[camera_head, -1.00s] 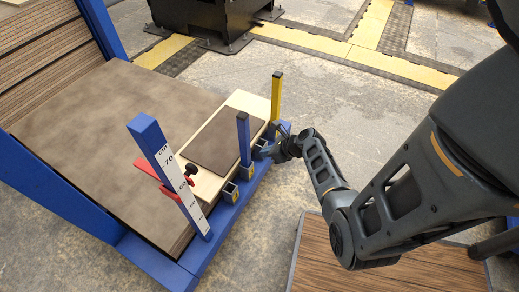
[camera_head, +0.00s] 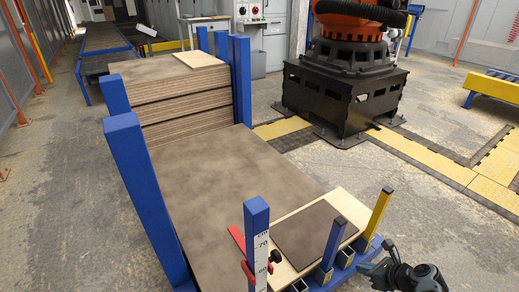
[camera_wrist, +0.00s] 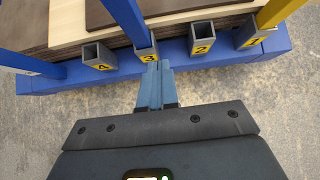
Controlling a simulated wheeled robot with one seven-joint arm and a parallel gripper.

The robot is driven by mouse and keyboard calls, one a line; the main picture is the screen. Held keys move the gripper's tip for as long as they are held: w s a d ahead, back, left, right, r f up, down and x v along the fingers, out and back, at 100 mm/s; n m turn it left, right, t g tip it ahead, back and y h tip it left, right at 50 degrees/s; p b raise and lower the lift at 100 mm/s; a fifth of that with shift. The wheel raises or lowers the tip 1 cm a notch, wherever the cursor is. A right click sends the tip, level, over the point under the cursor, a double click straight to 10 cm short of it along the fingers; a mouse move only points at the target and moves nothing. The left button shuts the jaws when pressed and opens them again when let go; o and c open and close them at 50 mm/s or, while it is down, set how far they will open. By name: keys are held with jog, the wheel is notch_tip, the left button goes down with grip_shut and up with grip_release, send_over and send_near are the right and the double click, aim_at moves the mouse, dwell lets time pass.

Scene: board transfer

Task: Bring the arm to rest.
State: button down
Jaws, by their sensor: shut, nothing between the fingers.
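My gripper (camera_head: 372,268) is at the lower right of the head view, just beside the blue rack's near rail. In the wrist view its two fingers (camera_wrist: 157,70) are together with nothing between them. They point at the rail near the socket marked 3 (camera_wrist: 146,50); whether they touch it I cannot tell. A blue post (camera_head: 333,245) stands in that socket, and a yellow post (camera_head: 378,212) stands in the socket marked 1 (camera_wrist: 250,35). The sockets marked 2 (camera_wrist: 202,40) and 4 (camera_wrist: 98,56) look empty.
A dark board (camera_head: 313,228) lies on a pale board (camera_head: 350,203) along the rack's edge. A blue post with a scale (camera_head: 257,240) and red clamp stands nearby. Stacked boards (camera_head: 190,108) are behind. A black machine base (camera_head: 345,95) stands farther back. Bare floor lies to the right.

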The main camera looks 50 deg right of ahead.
jog(key=s+a+r+n+g+h, duration=0.1)
jog(key=s+a+r+n, duration=0.1)
jog(key=a+n, duration=0.6)
jog(key=s+a+r+n+h, duration=0.1)
jog(key=s+a+r+n, duration=0.1)
jog(key=a+n, duration=0.6)
jog(key=s+a+r+n+t, duration=0.2)
jog(key=a+r+n, duration=0.6)
jog(key=r, duration=0.1)
jog(key=s+a+r+n+t+y, duration=0.1)
jog(key=a+r+n+t, duration=0.1)
jog(key=a+r+n, duration=0.4)
jog(key=s+a+r+n+t+y, duration=0.15)
jog(key=r+n, duration=0.25)
jog(key=r, duration=0.4)
jog(key=s+a+r+n+t+y, duration=0.1)
jog(key=a+r+n+t+y, duration=0.15)
jog(key=r+n, duration=0.35)
notch_tip(320, 180, up, 16)
jog(key=m+g+h+p, duration=0.1)
jog(key=p, duration=1.3)
jog(key=shift+w+a+f, duration=0.15)
jog(key=shift+w+a, duration=0.05)
jog(key=shift+a, duration=0.1)
